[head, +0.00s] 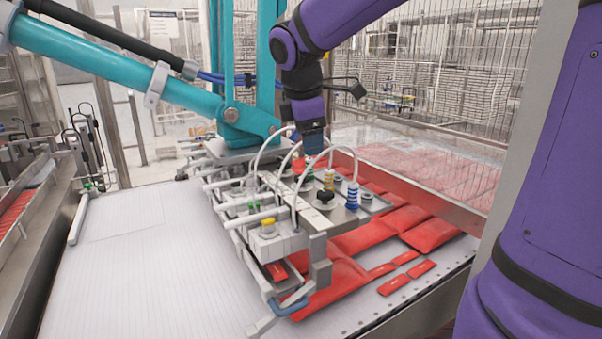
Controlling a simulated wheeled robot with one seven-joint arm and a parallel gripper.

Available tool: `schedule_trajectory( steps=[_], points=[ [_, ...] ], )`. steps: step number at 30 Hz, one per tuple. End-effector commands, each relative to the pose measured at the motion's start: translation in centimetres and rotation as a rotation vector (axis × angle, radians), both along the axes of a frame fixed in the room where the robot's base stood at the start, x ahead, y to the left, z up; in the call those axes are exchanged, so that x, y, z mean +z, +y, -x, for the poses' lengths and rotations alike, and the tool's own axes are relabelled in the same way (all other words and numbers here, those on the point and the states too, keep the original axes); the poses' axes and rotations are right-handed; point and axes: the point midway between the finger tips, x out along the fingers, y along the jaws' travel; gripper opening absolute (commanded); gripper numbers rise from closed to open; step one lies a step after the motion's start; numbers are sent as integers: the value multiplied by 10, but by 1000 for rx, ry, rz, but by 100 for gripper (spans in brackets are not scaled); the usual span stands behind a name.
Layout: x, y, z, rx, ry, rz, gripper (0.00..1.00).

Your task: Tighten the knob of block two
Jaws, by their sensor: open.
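The vacuum picker head has a grey metal plate (345,215) with white blocks along its left side. The near white block (278,243) carries a yellow cap. I cannot tell which block is block two. My gripper (313,148), dark blue at the end of my purple arm, points down over the far part of the plate, near the farther knob. It is open; its fingertips are small and partly behind a white hose.
White hoses (345,150) arch over the plate. A teal machine arm (120,70) reaches in from the left. Red packs (340,268) lie under and beside the head. The white belt (130,265) is clear at left. A wire mesh fence (440,60) stands behind.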

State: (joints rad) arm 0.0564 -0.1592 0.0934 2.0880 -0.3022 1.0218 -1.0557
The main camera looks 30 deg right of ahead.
Motion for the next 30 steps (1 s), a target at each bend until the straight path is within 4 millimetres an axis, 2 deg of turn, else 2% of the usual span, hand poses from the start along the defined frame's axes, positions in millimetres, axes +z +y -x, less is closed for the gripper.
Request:
schedule_trajectory(
  steps=[1, 6, 12, 20, 30],
  points=[
    [-5, -3, -19, 72, 41, 31, 69],
    [-21, -10, -69, 325, 169, 128, 69],
    [-37, -17, -107, 521, 270, 192, 69],
    [-49, -22, -118, 579, 300, 210, 69],
    [-100, -42, -123, 577, 301, 209, 69]
  ],
)
